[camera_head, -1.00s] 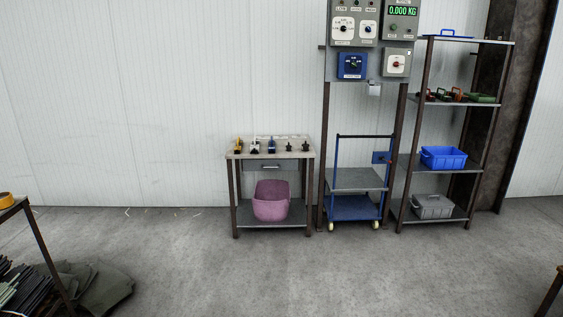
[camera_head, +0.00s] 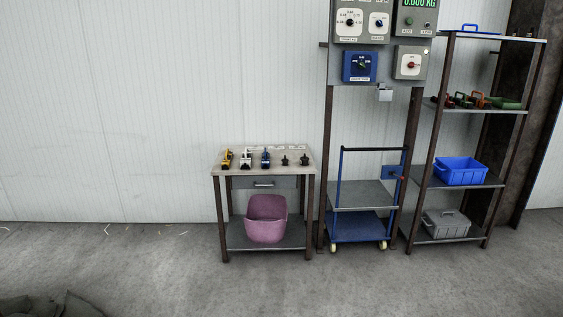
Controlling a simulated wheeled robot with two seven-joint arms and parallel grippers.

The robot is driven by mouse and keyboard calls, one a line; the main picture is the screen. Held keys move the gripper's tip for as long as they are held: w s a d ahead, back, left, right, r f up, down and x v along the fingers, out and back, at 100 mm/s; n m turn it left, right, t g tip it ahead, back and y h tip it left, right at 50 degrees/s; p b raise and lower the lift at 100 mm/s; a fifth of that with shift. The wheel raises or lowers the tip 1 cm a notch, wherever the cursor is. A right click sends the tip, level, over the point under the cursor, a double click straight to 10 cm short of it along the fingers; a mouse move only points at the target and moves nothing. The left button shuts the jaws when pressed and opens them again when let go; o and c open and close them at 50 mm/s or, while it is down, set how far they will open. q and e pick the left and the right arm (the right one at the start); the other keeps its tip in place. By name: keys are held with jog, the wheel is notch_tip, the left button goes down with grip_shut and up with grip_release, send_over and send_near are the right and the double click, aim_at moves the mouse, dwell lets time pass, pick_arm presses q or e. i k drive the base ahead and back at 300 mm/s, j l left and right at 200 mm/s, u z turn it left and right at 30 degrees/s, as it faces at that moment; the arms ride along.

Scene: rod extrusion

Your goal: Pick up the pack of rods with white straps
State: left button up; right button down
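No pack of rods with white straps can be made out in the current head view. Neither my left nor my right gripper is in view.
A small workbench (camera_head: 262,162) with several tools and a pink bin (camera_head: 266,218) stands ahead. A blue trolley (camera_head: 358,226) stands below control panels (camera_head: 378,40). A shelf rack (camera_head: 484,110) holds a blue crate (camera_head: 461,171) and a grey crate (camera_head: 446,224). Dark sacks (camera_head: 50,306) lie bottom left. The grey floor (camera_head: 290,290) is clear.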

aim_at(245, 162)
jog(key=i, duration=3.9)
jog(key=i+z, duration=0.1)
jog(key=z, duration=0.2)
